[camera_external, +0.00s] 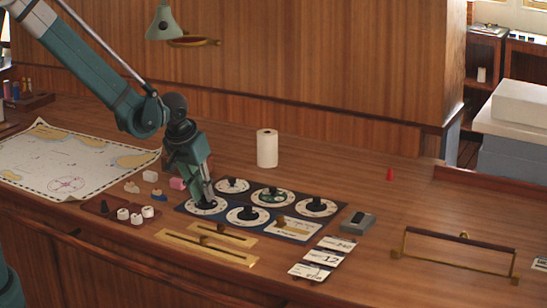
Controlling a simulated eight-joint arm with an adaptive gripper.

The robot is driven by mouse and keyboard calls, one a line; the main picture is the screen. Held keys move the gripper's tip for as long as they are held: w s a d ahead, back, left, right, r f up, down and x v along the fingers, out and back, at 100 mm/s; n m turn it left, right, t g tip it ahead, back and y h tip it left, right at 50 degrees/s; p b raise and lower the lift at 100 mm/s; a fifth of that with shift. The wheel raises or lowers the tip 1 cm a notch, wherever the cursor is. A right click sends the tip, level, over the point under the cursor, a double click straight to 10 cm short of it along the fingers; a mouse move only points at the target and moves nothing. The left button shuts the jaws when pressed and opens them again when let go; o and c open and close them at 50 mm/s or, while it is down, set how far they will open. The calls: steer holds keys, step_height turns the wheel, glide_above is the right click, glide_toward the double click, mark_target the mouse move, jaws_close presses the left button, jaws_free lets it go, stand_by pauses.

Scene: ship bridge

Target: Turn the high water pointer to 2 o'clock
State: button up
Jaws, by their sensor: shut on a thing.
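A dark panel (222,208) on the wooden desk carries several white round dials with dark pointer knobs. My gripper (207,199) points down onto the front-left dial (198,209), shut on its pointer, which is mostly hidden by the fingers. The other dials are the back-left dial (232,181), the back-middle dial (259,198) with a greenish centre, the back-right dial (327,208) and the front-middle dial (236,219). The labels are too small to read, so I cannot tell which dial is marked high water. The angle of the held pointer is also not clear.
A cream plate with a brass lever (292,228) fills the panel's front-right place. Brass slider plates (205,248), number cards (322,258) and a grey box (357,222) lie nearby. A white roll (267,148) stands behind. A chart (70,160) and small blocks lie left.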

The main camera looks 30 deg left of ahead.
steer(key=o, duration=0.9)
steer(key=shift+r, duration=0.1)
steer(key=v, duration=1.1)
steer(key=shift+s+r, duration=0.15)
steer(key=shift+r, duration=0.25)
steer(key=shift+a, duration=0.1)
stand_by(0.3)
